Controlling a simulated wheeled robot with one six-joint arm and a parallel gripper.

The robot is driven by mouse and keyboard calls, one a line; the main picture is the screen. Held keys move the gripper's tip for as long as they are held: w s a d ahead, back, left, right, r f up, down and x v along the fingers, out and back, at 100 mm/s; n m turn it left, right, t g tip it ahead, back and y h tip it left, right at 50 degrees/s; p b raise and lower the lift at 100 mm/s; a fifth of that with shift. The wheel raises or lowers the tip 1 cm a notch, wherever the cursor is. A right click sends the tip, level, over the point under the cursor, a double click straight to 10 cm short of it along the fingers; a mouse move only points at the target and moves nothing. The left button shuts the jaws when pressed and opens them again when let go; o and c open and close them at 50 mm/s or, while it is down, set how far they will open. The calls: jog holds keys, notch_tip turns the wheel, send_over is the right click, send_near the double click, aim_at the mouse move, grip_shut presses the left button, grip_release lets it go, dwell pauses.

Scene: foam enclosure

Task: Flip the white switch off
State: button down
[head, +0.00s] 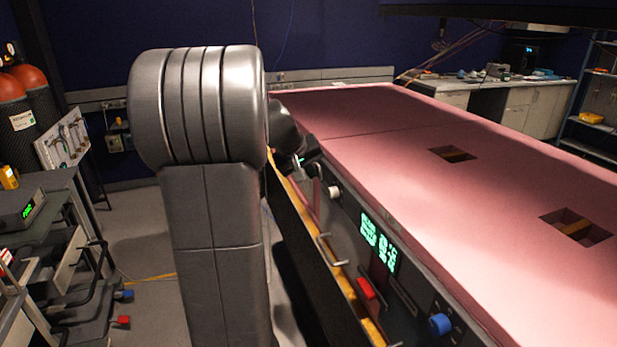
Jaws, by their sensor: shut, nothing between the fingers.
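A small white knob-like part (334,192), which may be the white switch, sticks out from the dark front panel (345,222) of the pink-topped enclosure. Its on or off position is too small to tell. My gripper (312,158) is dark and small in the view, just above and to the left of the white part, near the enclosure's upper edge. It is shut and holds nothing. My large grey arm hides part of the wrist and the far end of the panel. I cannot tell whether the fingers touch anything.
Lower on the panel are a lit green display (379,243), metal handles, a red switch (366,289) and a blue knob (440,324). The pink top (470,190) has two square openings. A cluttered cart (50,260) stands at left, with open floor (135,220) beside it.

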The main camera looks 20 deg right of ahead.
jog(key=shift+r, duration=0.15)
jog(key=shift+r+p, duration=0.65)
jog(key=shift+r, duration=0.1)
